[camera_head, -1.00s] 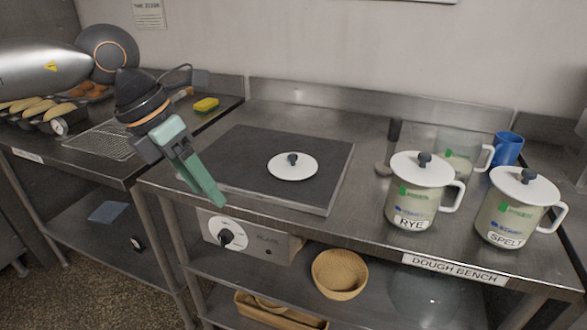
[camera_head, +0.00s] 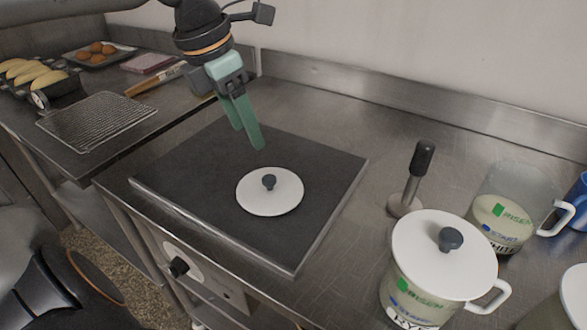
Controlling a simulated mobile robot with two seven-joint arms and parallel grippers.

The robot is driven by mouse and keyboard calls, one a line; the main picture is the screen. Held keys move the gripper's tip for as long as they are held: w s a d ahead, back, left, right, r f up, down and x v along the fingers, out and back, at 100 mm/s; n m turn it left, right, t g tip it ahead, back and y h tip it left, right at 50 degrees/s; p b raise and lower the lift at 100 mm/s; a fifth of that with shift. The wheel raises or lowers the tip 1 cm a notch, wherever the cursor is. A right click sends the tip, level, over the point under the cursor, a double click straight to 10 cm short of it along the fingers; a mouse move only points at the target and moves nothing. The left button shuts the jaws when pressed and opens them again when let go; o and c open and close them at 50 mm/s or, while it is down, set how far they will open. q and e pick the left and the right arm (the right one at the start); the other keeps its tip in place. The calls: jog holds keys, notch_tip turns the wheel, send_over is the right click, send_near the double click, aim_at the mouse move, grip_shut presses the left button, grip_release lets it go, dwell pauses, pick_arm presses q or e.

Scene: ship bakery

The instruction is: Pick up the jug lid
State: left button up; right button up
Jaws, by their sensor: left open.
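The jug lid (camera_head: 284,202) is a white disc with a dark grey knob (camera_head: 268,181). It lies flat, knob up, on the dark plate (camera_head: 200,160) of the bench. My left gripper (camera_head: 250,140) has green fingers that point down, a little above the plate and behind the lid, slightly left of its knob. It is open and empty, apart from the lid. Another white lid (camera_head: 415,250) with a dark knob sits on the jug (camera_head: 425,300) at the lower right. My right gripper is not in view.
A jug without a lid (camera_head: 500,236) stands at the right, with a blue mug (camera_head: 579,200) beside it. A dark-handled tool (camera_head: 421,160) stands upright right of the plate. A wire rack (camera_head: 97,120) and loaves (camera_head: 35,75) are on the left bench.

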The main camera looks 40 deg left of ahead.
pick_arm(q)
send_over(269, 178)
jog(key=s, duration=0.2)
jog(key=f, duration=0.6)
jog(key=shift+a+f+b, duration=0.1)
jog(key=shift+a+b, duration=0.1)
jog(key=shift+b, duration=0.2)
jog(key=shift+x, duration=3)
grip_shut()
